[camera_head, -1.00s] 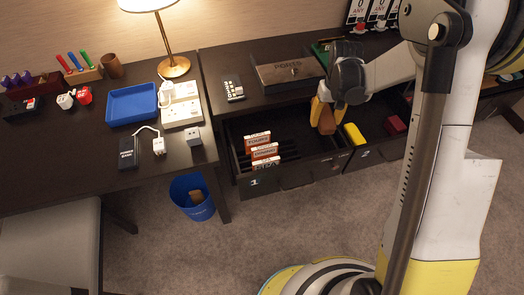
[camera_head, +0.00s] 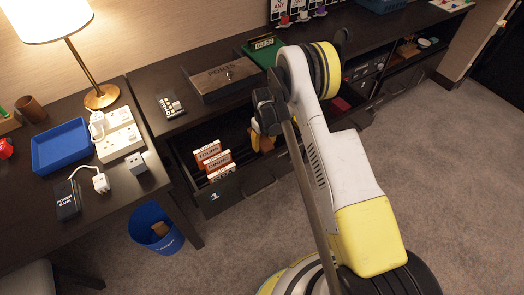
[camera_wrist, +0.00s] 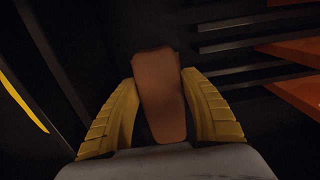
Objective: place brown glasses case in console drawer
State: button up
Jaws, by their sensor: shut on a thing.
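The brown glasses case (camera_wrist: 160,88) stands out between the two yellow fingers of my gripper (camera_wrist: 160,100) in the wrist view. The gripper is shut on it. In the head view, my gripper (camera_head: 262,138) is low over the right part of the open console drawer marked 1 (camera_head: 213,198). A small bit of the brown case (camera_head: 267,143) shows there, mostly hidden by my arm. Dark drawer surfaces surround the case in the wrist view. I cannot tell whether the case touches the drawer floor.
Labelled orange-and-white boxes (camera_head: 213,158) stand in the drawer's left part, beside dark slats (camera_wrist: 250,68). A wooden box (camera_head: 221,78) and a green box (camera_head: 262,47) sit on the console top. A blue bin (camera_head: 156,228) stands on the floor at left.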

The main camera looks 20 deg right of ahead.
notch_tip(320, 180, down, 3)
jog(key=shift+f+b, duration=0.1)
jog(key=shift+b, duration=0.45)
jog(key=shift+r, duration=0.2)
jog(key=shift+f, duration=0.1)
jog(key=o, duration=0.9)
jog(key=shift+f, duration=0.1)
